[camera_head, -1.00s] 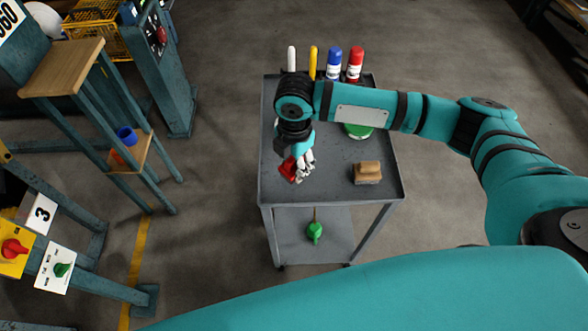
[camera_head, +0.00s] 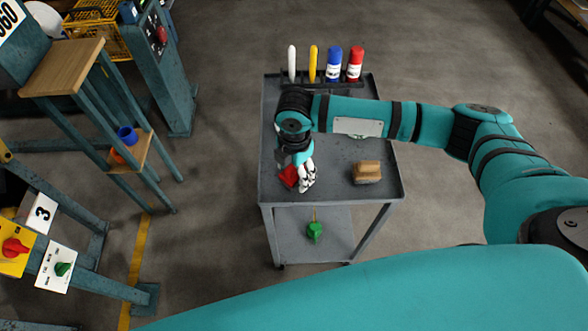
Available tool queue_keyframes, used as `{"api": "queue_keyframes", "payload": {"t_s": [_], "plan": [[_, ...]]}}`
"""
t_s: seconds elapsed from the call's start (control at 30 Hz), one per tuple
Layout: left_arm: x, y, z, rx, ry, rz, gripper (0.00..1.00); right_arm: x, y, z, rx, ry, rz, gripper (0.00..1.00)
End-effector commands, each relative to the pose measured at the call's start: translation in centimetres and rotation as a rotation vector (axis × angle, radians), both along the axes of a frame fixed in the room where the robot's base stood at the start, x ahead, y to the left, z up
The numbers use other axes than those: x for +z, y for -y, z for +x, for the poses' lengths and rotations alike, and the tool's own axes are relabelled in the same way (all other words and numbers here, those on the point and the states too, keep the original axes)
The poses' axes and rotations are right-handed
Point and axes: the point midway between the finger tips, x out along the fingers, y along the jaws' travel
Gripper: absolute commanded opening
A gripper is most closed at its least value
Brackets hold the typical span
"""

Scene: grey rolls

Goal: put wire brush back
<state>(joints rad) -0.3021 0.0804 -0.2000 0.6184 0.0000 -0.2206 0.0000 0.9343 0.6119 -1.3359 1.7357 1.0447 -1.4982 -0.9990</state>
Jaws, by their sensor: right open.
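The likely wire brush is a tan wooden block (camera_head: 367,172) with a darker underside. It lies on the grey trolley top (camera_head: 330,193), on the right near the front edge. My right gripper (camera_head: 306,188) is open, pointing down over the front left of the trolley top. It is apart from the block, to its left. A small red thing (camera_head: 289,177) shows close beside the fingers; I cannot tell whether they touch it. My left gripper is not in view.
A rack at the trolley's back holds a white marker (camera_head: 292,62), a yellow one (camera_head: 313,62), a blue can (camera_head: 334,63) and a red can (camera_head: 355,64). A green item (camera_head: 314,230) is on the lower shelf. A blue cup (camera_head: 127,136) stands at left.

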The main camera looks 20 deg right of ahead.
Motion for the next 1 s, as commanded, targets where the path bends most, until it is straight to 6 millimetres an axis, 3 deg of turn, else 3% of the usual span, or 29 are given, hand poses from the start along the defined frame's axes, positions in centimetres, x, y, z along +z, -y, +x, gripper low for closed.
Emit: {"api": "queue_keyframes", "payload": {"t_s": [0.17, 0.6, 0.8, 1.0], "plan": [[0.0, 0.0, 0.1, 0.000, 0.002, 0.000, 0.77, 1.5, 0.0, 0.1, 0.000, 0.003, 0.002, 0.65], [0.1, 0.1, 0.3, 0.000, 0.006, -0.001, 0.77, 10.2, 0.1, 0.1, 0.001, 0.003, 0.001, 0.65], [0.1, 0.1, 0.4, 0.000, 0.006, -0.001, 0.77, 11.9, 0.1, 0.0, -0.001, 0.001, 0.000, 0.65], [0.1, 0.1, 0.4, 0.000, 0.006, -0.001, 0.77, 12.0, 0.1, 0.0, -0.001, 0.000, 0.001, 0.65]]}}
